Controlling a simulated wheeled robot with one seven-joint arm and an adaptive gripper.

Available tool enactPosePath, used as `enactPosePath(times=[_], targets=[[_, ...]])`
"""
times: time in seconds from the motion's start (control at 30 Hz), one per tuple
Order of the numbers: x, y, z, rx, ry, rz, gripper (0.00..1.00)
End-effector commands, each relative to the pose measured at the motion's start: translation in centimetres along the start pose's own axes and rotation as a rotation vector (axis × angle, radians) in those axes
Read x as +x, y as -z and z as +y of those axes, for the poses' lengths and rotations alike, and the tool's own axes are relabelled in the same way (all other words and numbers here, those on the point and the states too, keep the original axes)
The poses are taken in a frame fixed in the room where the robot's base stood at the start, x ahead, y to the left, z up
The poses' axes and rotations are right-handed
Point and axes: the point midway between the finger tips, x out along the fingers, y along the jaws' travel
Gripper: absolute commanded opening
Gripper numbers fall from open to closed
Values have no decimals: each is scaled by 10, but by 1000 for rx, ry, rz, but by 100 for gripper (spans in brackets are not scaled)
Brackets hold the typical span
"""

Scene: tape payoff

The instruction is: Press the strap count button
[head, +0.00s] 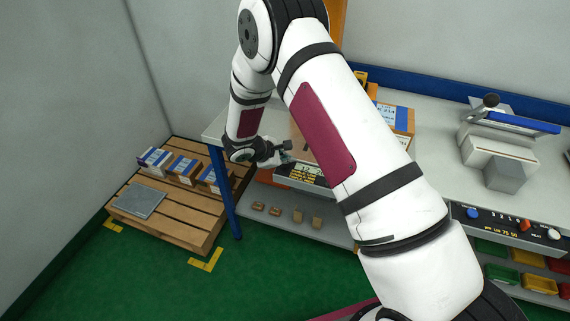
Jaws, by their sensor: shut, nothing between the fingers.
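A dark control panel (508,224) is set in the front of the bench at the right. It carries a blue button (473,213), a red control (526,225) and a white button (554,234). Its small lettering is too small to read surely, so I cannot tell which is the strap count button. A second dark panel with yellow lettering (307,173) is on a unit at the bench's left part. My gripper (287,156) is shut and empty, close to this unit's top. My arm hides part of the unit and the middle of the bench.
A wooden pallet (180,223) with several small boxes and a grey plate (139,200) stands at the left. A tape machine with a blue lever (520,121) is on the bench. Small cardboard boxes sit on the lower shelf (330,233). Coloured bins (539,284) are below right.

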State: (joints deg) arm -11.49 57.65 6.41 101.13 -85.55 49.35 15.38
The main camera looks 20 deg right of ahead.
Motion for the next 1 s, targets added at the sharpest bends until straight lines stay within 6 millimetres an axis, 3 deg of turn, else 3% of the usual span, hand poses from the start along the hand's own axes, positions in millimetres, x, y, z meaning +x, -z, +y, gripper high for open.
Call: enactPosePath(times=[1.0], targets=[[6,5,-5,0,1,1,0]])
